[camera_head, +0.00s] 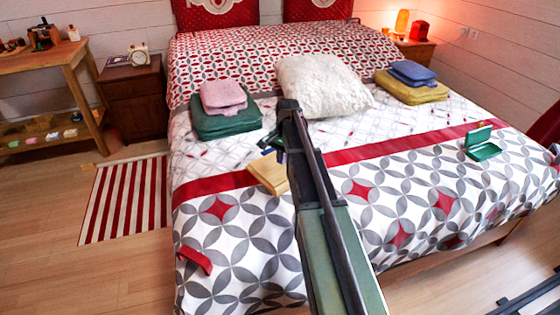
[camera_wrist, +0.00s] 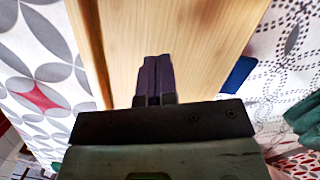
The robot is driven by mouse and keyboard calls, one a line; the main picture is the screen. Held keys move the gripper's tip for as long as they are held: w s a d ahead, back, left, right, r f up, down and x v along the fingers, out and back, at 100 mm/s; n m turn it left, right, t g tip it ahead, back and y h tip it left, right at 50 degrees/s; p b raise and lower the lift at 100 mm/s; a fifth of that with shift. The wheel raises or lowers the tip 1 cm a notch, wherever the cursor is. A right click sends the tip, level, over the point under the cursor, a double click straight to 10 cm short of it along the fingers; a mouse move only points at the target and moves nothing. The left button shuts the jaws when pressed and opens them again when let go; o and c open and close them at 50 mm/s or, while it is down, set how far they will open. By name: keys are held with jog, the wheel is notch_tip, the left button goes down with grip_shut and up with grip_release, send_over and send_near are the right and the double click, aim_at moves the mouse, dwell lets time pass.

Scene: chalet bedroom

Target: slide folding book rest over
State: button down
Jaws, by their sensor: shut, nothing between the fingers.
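The folding book rest looks like a light wooden board (camera_head: 268,174) lying on the bed, left of my arm. It fills much of the upper wrist view (camera_wrist: 205,40), with a darker groove or edge line along its left part. My gripper (camera_head: 273,146) is at the board's far edge in the head view, partly hidden by my own arm. In the wrist view my gripper (camera_wrist: 157,64) has its dark fingers together, empty, and overlapping the board's face. Whether the fingertips touch the wood cannot be told.
A green towel (camera_head: 226,122) with a pink one (camera_head: 223,97) lies behind the board. A white cushion (camera_head: 323,86) lies farther back. An open green case (camera_head: 482,145) is at right. A red cloth item (camera_head: 194,258) lies front left.

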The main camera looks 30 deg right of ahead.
jog(key=w+d, duration=0.3)
jog(key=d, duration=0.3)
jog(key=w+d, duration=0.4)
jog(key=d, duration=0.3)
jog(key=w+d, duration=0.4)
jog(key=d, duration=0.3)
jog(key=shift+w+d, duration=0.2)
jog(key=shift+w, duration=0.05)
jog(key=shift+a, duration=0.1)
